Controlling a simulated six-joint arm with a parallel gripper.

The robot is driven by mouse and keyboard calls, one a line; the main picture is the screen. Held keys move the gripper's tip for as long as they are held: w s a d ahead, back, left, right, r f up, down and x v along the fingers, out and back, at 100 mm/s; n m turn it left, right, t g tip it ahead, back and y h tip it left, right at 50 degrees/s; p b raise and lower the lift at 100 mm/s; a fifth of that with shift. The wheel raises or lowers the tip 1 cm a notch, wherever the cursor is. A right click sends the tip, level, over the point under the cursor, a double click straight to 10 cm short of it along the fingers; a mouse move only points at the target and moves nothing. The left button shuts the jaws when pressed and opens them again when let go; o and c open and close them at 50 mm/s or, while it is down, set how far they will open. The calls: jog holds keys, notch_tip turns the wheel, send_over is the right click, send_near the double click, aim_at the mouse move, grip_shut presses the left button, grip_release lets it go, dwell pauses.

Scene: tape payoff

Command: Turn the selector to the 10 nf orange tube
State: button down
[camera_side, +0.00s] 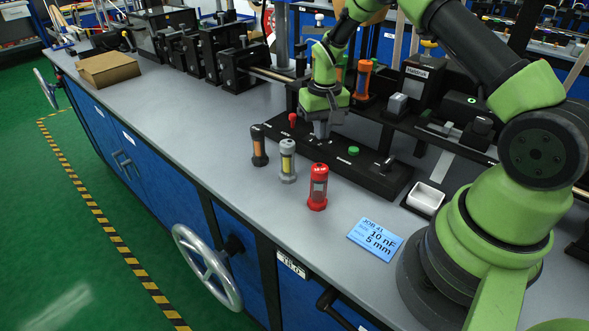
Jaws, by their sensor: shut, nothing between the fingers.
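My gripper (321,137) points down over the middle of a long black control panel (372,178) and is shut, with nothing seen between its fingers. Its tips are at or just above the panel; contact is not clear. The selector cannot be made out for certain; it may be hidden at the gripper. The panel has a red knob (292,119) at left, a green button (353,151) and a dark lever (387,163) at right. An orange tube (363,80) stands upright behind the panel. A blue job card (375,240) reads 10 nF, 5 mm.
In front of the panel stand a black-capped tube (259,146), a grey-capped tube (287,161) and a red tube (318,188). A white tray (426,198) lies right of the panel. A cardboard box (108,69) is far left. The grey bench (190,115) is clear at left.

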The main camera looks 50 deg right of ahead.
aim_at(334, 145)
jog(key=shift+s+d+f, duration=0.2)
jog(key=shift+d+f, duration=0.05)
jog(key=shift+f, duration=0.25)
jog(key=shift+s+d, duration=0.45)
jog(key=shift+d, duration=0.05)
jog(key=shift+s+d, duration=0.1)
jog(key=shift+d, duration=0.3)
jog(key=shift+s, duration=0.1)
jog(key=shift+s+f, duration=0.1)
jog(key=shift+s, duration=0.2)
jog(key=shift+r, duration=0.45)
jog(key=shift+w+a+r, duration=0.1)
jog(key=shift+a+r, duration=0.05)
jog(key=shift+r, duration=2.55)
